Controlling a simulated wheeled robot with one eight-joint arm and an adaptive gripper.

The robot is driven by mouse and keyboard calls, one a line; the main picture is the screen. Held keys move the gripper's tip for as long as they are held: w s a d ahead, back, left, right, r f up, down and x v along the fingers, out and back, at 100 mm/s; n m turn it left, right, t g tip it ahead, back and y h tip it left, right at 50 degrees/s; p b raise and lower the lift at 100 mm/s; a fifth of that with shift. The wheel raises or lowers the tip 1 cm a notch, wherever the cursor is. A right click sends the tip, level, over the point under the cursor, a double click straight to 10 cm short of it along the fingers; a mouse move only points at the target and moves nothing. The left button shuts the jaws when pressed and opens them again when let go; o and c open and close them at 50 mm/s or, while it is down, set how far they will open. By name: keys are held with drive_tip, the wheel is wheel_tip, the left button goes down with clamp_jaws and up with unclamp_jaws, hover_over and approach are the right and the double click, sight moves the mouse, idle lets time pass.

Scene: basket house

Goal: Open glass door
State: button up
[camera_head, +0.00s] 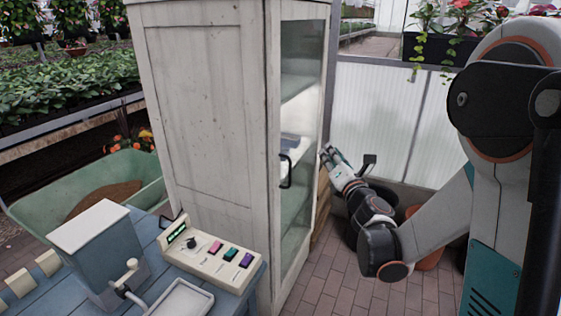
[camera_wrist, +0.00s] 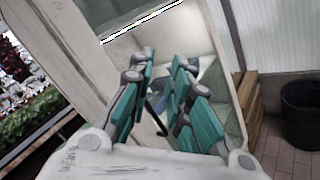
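A tall white wooden cabinet (camera_head: 205,110) stands in the middle of the head view. Its glass door (camera_head: 302,120) faces right and looks closed, with shelves behind the glass. A black curved handle (camera_head: 286,171) sits on the door's near edge. My gripper (camera_head: 327,152) is in front of the door, to the right of the handle and apart from it in the head view. In the wrist view my gripper (camera_wrist: 163,62) has its teal fingers spread, with the black handle (camera_wrist: 155,116) seen through the gap between them. The gripper looks empty.
A blue table (camera_head: 40,300) with a control box (camera_head: 212,250) and a grey machine (camera_head: 100,250) stands at the front left. A green wheelbarrow (camera_head: 140,170) is behind it. A dark bin (camera_wrist: 300,110) and wooden boards (camera_wrist: 248,105) stand right of the cabinet. Brick floor (camera_head: 325,285) is clear before the door.

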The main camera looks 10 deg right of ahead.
drive_tip(key=a+f+n+g+y+p, duration=0.2)
drive_tip(key=a+f+n+y, duration=0.3)
drive_tip(key=f+n, duration=0.65)
drive_tip(key=b, duration=0.2)
hover_over(290, 183)
drive_tip(key=shift+w+r+n+y, duration=0.25)
drive_tip(key=shift+w+y, duration=0.05)
drive_tip(key=shift+w, duration=0.05)
drive_tip(key=shift+c, duration=0.4)
clamp_jaws()
